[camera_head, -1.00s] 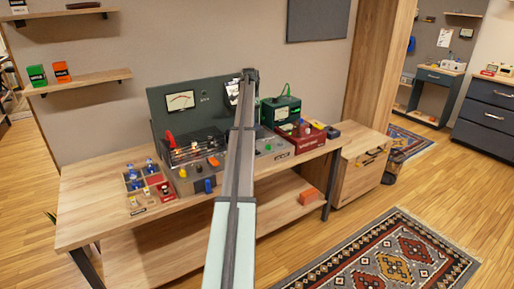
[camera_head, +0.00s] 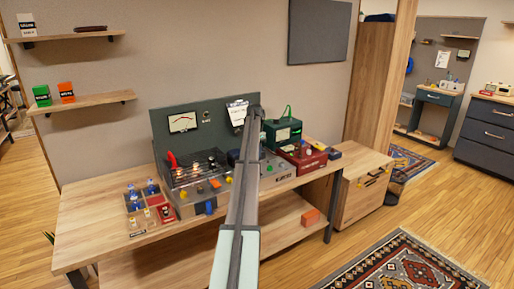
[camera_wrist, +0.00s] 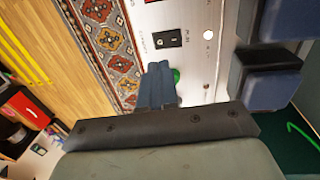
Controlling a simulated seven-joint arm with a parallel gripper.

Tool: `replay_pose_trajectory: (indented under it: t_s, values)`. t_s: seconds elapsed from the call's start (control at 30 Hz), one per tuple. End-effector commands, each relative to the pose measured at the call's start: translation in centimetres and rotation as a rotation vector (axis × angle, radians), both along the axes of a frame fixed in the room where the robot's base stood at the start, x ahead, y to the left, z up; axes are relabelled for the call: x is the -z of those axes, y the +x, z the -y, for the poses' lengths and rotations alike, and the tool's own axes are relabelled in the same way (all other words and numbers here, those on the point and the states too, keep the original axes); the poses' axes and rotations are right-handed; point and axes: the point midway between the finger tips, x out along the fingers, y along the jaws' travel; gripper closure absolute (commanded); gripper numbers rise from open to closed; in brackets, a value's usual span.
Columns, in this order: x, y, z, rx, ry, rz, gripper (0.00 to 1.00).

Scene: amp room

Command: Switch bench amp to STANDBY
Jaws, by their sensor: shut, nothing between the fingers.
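In the wrist view my gripper (camera_wrist: 158,68) shows as two blue fingers shut together over a pale metal panel (camera_wrist: 191,14). A green round part (camera_wrist: 176,75) lies right beside the fingers; whether they touch it I cannot tell. A black rocker switch (camera_wrist: 167,40) with small lettering sits just past the fingertips, its position unclear. In the head view a grey amp (camera_head: 275,170) stands on the bench, partly hidden by my arm. A tube amp (camera_head: 195,182) stands left of it. The gripper itself is hidden there behind the arm's end.
A red unit (camera_head: 305,157) and a dark green unit (camera_head: 283,132) stand to the right. Left is a tray of small parts (camera_head: 140,203). A dark backboard (camera_head: 165,125) rises behind. Blue and black blocks (camera_wrist: 272,80) are close right of the fingers in the wrist view.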

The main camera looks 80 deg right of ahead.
Motion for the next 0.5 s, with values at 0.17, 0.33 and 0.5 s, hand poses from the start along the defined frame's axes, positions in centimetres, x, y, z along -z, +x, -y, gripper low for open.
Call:
replay_pose_trajectory:
  t_s: [0.17, 0.33, 0.5]
  values:
    - [3.3, -0.3, -0.4, 0.0, 0.001, 0.0, 1.0]
    - [5.8, -0.5, -0.6, 0.0, 0.001, 0.0, 1.0]
    - [7.5, -0.6, -0.7, 0.0, 0.0, 0.0, 1.0]
